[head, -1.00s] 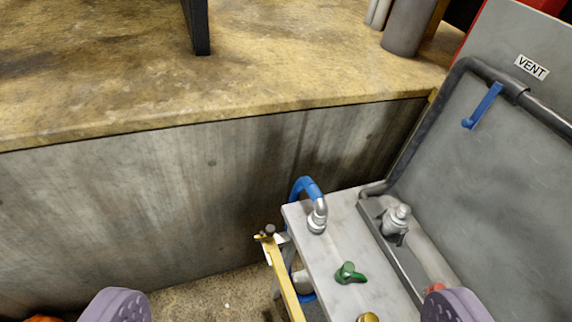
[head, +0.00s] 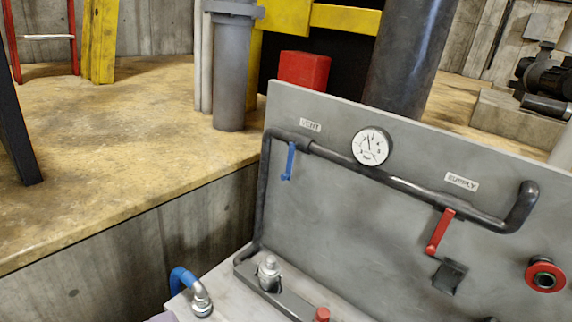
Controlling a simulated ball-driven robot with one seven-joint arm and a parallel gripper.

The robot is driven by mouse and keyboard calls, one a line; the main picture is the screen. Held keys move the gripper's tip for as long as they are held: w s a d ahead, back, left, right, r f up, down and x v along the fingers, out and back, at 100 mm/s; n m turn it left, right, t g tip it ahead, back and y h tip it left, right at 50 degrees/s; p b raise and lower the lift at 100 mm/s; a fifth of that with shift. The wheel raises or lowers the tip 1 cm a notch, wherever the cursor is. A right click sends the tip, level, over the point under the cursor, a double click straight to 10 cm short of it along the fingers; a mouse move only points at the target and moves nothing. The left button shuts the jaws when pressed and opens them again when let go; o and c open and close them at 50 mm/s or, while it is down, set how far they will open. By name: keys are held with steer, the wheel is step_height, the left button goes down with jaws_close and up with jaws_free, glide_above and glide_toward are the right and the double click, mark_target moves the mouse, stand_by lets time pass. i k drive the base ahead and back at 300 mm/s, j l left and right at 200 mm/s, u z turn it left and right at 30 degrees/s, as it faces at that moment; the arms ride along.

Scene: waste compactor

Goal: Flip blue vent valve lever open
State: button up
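The blue vent valve lever (head: 289,163) hangs down, nearly vertical, from the dark pipe (head: 352,167) on the grey panel (head: 380,230). The VENT label (head: 311,126) sits just above it. Only a pale purple sliver of my gripper (head: 162,317) shows at the bottom edge, left of centre. It is well below and left of the lever and not touching it. The rest of my gripper is out of the picture, so its opening cannot be seen.
Right of the blue lever are a gauge (head: 371,146), a red lever (head: 440,231) under the SUPPLY label and a red round handle (head: 545,275). Below stand a metal fitting (head: 268,273) and a blue hose (head: 184,281). A concrete ledge (head: 110,205) borders the left.

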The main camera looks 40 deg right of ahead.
mark_target(284, 176)
steer(key=i+z, duration=0.2)
steer(key=i, duration=0.25)
steer(key=i+j+z, duration=0.15)
steer(key=i, duration=0.35)
steer(key=i+j+z, duration=0.2)
steer(key=i, duration=0.25)
steer(key=i+j+z, duration=0.2)
steer(key=i, duration=0.25)
steer(key=j, duration=0.1)
